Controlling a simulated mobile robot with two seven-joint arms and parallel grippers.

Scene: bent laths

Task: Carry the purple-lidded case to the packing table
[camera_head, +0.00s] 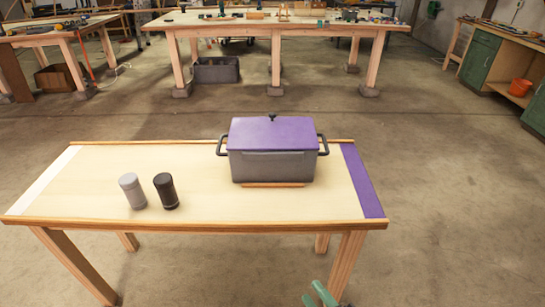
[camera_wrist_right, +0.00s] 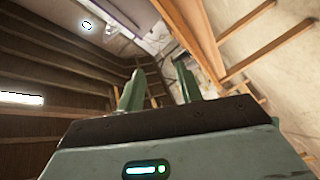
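The purple-lidded case (camera_head: 273,165) is a dark grey box with a purple lid, a small black knob on top and a dark handle at each end. It stands upright on the near wooden table (camera_head: 95,180), towards its right end. A thin wooden strip (camera_head: 273,185) lies along the case's front. Which table is the packing table, I cannot tell. My right gripper (camera_head: 313,292) shows only its green fingertips at the bottom edge, in front of the table and apart from the case. In the right wrist view its fingers (camera_wrist_right: 160,72) are apart with nothing between them. My left gripper is out of view.
A grey cylinder (camera_head: 132,191) and a black cylinder (camera_head: 166,190) stand left of the case. The near table has a purple band (camera_head: 362,182) at its right end. A long workbench (camera_head: 275,24) with tools stands behind, beyond open floor. Green cabinets (camera_head: 482,58) stand far right.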

